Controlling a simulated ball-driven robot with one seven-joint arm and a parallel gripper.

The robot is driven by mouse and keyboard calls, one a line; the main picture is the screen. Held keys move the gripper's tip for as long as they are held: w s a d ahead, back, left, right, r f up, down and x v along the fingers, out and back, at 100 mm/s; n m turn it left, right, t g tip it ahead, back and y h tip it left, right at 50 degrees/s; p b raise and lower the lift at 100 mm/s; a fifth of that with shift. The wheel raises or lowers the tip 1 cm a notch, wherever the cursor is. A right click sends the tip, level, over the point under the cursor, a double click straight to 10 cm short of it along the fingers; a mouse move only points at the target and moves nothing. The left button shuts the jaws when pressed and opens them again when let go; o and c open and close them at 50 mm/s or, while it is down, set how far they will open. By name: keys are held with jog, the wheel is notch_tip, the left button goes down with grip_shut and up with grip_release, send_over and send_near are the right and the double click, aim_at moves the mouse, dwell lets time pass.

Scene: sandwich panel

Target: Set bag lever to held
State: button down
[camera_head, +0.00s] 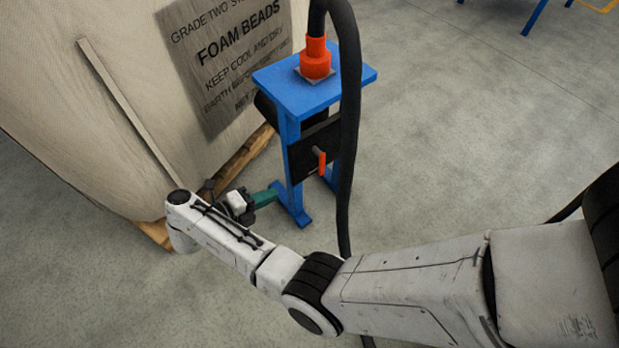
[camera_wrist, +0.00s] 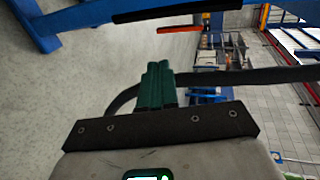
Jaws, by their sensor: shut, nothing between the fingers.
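An orange lever (camera_head: 322,162) sits on a black plate (camera_head: 303,150) on the front of a blue stand (camera_head: 289,185). In the head view it hangs roughly downward. In the wrist view the orange lever (camera_wrist: 180,29) lies across the top, beyond my fingers and apart from them. My gripper (camera_head: 275,194) is low, in front of the stand's lower part and to the lower left of the lever. Its green fingers (camera_wrist: 158,66) are together and empty. Whether they touch the stand is unclear.
A large foam-bead bag (camera_head: 120,130) stands on a wooden pallet (camera_head: 245,153) at the left. A black hose (camera_head: 348,130) runs from the stand's orange fitting (camera_head: 315,60) down past its right side. Open grey floor (camera_head: 470,130) lies to the right.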

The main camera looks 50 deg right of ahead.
jog(key=b, duration=0.3)
send_near(319, 171)
jog(key=x, duration=0.5)
jog(key=shift+f, duration=0.4)
jog(key=shift+s+d+r+b, duration=0.1)
jog(key=shift+s+d+b, duration=0.2)
jog(key=shift+d, duration=0.35)
